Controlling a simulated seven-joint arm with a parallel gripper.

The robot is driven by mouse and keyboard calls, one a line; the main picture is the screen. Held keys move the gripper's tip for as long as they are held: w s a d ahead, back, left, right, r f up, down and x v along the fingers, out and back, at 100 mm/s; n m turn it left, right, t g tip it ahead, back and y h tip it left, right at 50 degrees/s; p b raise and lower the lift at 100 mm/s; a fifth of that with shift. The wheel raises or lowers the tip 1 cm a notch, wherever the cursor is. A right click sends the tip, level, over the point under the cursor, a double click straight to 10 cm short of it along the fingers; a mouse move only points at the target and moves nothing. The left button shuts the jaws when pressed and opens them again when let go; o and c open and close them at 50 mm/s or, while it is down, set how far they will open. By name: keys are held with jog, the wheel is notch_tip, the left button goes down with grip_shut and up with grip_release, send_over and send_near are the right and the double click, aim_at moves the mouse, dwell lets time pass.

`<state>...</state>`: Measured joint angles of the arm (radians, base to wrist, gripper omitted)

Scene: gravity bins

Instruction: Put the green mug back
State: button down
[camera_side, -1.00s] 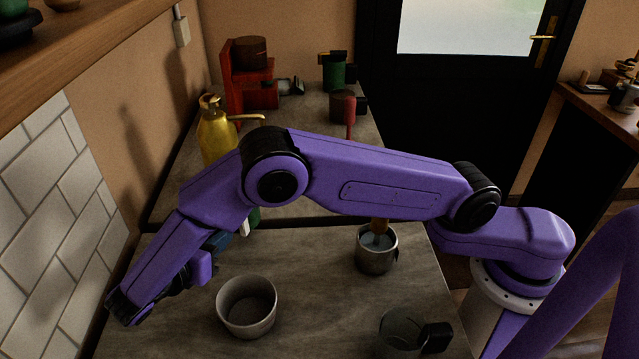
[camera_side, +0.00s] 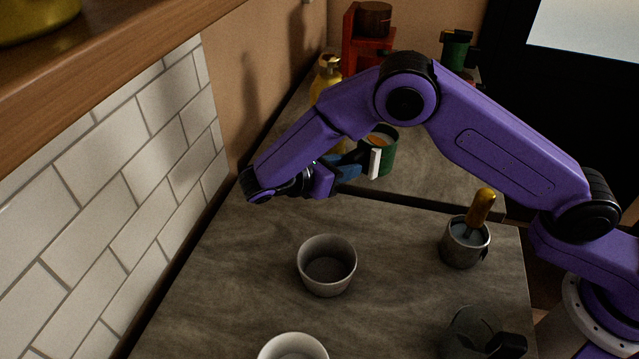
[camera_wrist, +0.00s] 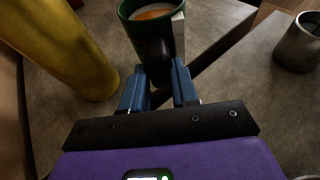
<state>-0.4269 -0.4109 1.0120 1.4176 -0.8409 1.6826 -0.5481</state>
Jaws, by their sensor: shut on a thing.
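The green mug (camera_side: 389,153) is upright, with pale and orange contents showing inside its rim. In the wrist view the mug (camera_wrist: 128,24) is at the top, its dark handle (camera_wrist: 152,55) towards me. My gripper (camera_side: 362,163) is shut on that handle, a blue finger on each side of it in the wrist view (camera_wrist: 160,72). A white flat piece (camera_side: 374,163) shows at the mug's side. The mug appears near the seam between the near and far worktops; I cannot tell whether its base touches a surface.
A gold pump bottle (camera_wrist: 65,45) stands close left of the mug. A metal cup (camera_side: 465,243) with a wooden-handled tool is to the right. A grey cup (camera_side: 326,265), a white cup (camera_side: 292,348) and a dark glass mug (camera_side: 470,335) stand nearer. A red machine (camera_side: 355,50) is behind. Tiled wall (camera_side: 100,220) at left.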

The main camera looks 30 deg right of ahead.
aim_at(392, 146)
jog(key=d+m+g, duration=0.1)
jog(key=d, duration=0.2)
jog(key=d+r+m+g, duration=0.1)
jog(key=d+g, duration=0.1)
jog(key=d, duration=0.2)
jog(key=d+m+g, duration=0.1)
jog(key=d, duration=0.3)
jog(key=shift+s+d+r+m, duration=0.15)
jog(key=shift+s+r+m, duration=0.15)
jog(key=shift+s, duration=0.1)
jog(key=s+d+r+m+g, duration=0.1)
jog(key=s+d+m+g, duration=0.1)
jog(key=d, duration=0.5)
jog(key=shift+s+d+m+g+y, duration=0.25)
jog(key=shift+s+m+g+y, duration=0.15)
jog(key=shift+g, duration=0.4)
jog(key=shift+f, duration=0.1)
jog(key=shift+w+f, duration=0.1)
jog(key=shift+f, duration=2.85)
jog(key=shift+f, duration=0.55)
jog(key=c, duration=0.8)
grip_release()
jog(key=shift+a, duration=0.15)
